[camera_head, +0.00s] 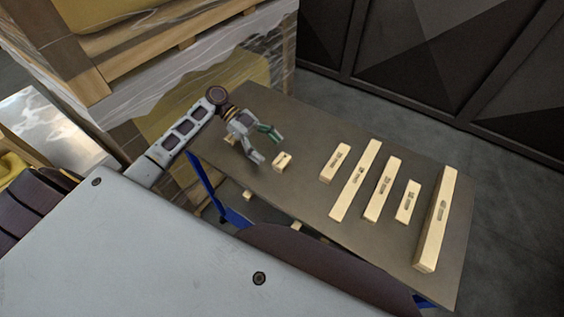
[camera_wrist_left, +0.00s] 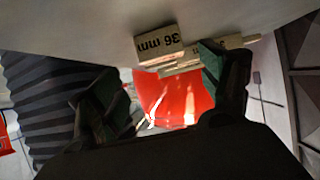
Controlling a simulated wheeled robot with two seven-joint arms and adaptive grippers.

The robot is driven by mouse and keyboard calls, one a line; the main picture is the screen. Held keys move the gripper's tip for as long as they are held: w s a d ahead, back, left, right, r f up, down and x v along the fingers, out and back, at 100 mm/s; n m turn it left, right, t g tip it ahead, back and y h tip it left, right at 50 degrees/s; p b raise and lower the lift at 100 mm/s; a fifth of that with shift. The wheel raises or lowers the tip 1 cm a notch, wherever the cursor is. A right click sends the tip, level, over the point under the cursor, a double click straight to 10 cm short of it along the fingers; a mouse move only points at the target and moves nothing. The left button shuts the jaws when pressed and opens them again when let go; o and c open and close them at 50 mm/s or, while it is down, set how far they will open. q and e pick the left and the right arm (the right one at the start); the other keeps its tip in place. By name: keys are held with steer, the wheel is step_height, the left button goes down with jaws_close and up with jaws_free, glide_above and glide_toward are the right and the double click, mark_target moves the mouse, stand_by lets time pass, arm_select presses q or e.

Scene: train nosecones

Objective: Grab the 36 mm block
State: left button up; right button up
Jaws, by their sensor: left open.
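The 36 mm block (camera_head: 282,161) is a small pale wooden block on the dark table (camera_head: 300,130), at the left end of the row of blocks. In the left wrist view its printed "36 mm" face (camera_wrist_left: 160,43) shows upside down, beyond the fingertips. My left gripper (camera_head: 268,148) is open and empty, its two fingers pointing toward the block from the left in the head view. In the left wrist view the open fingers (camera_wrist_left: 160,72) stand to either side, with the block ahead between them. Whether they touch it is unclear. My right gripper is not in view.
Several longer wooden blocks lie to the right, including a short one (camera_head: 335,162) and a long, tall one (camera_head: 437,220). A wrapped pallet stack (camera_head: 190,70) stands behind my left arm. Dark panels (camera_head: 430,60) rise behind the table. The table between the blocks is bare.

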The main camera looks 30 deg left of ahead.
mark_target(281, 160)
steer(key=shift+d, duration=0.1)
arm_select(q)
steer(key=shift+d+f, duration=0.2)
steer(key=shift+d, duration=0.2)
steer(key=x, duration=0.1)
steer(key=p+x, duration=0.1)
steer(key=x, duration=0.1)
steer(key=shift+w+d+f+p, duration=0.1)
steer(key=shift+d+f+p, duration=0.05)
steer(key=shift+d+p, duration=0.15)
steer(key=shift+d+f, duration=0.2)
steer(key=shift+d, duration=0.05)
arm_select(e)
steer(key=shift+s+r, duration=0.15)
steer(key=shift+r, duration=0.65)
arm_select(q)
steer(key=c, duration=1)
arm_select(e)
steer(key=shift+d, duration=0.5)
